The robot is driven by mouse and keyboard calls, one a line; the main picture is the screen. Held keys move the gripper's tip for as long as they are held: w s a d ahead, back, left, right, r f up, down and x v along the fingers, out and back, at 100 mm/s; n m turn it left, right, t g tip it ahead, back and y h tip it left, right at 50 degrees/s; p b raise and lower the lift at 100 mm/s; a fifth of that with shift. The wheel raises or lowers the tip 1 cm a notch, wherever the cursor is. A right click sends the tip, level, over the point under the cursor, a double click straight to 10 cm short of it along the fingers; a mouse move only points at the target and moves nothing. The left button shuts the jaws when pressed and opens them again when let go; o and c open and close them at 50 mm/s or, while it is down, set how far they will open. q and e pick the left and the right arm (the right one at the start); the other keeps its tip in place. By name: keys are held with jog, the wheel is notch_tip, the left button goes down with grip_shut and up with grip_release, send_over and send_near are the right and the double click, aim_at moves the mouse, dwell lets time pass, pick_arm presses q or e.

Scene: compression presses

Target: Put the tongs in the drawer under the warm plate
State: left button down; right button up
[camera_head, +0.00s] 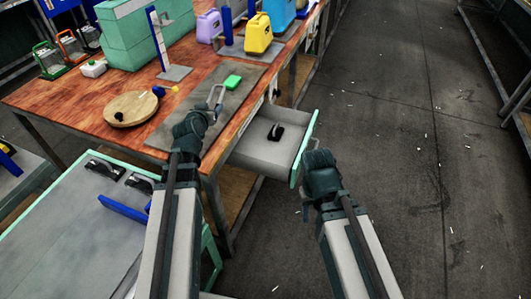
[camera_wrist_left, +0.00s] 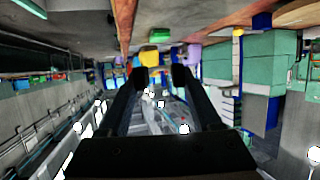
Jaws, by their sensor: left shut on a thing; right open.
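My left gripper (camera_head: 206,111) is over the front of the worktable, shut on the tongs (camera_head: 216,98), whose grey metal loop shows beyond the fingers. In the left wrist view the two dark fingers (camera_wrist_left: 160,76) show, but the tongs are hard to make out. A flat dark grey plate (camera_head: 226,77), likely the warm plate, lies on the table beneath the gripper. The drawer (camera_head: 255,151) under the tabletop is pulled out, with a small black object (camera_head: 275,132) inside. My right gripper (camera_head: 318,154) is open beside the drawer front (camera_head: 305,146); contact cannot be told.
A green block (camera_head: 233,82) lies on the plate. A round wooden board (camera_head: 131,108) is to its left. A yellow container (camera_head: 258,35), a purple container (camera_head: 208,26) and teal boxes (camera_head: 135,40) stand behind. A lower grey bench (camera_head: 65,225) is at left.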

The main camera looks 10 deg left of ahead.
pick_arm(q)
jog(key=w+d+f+m+h+b, duration=0.3)
jog(key=w+d+f+h+b, duration=0.1)
jog(key=w+d+f+b, duration=0.95)
jog(key=b, duration=0.6)
send_over(261, 155)
notch_tip(261, 155, down, 8)
jog(key=shift+w, duration=0.15)
notch_tip(261, 155, down, 4)
jog(key=b, duration=0.3)
jog(key=shift+r+b, duration=0.25)
jog(key=shift+b, duration=0.1)
jog(key=shift+f+b, duration=0.55)
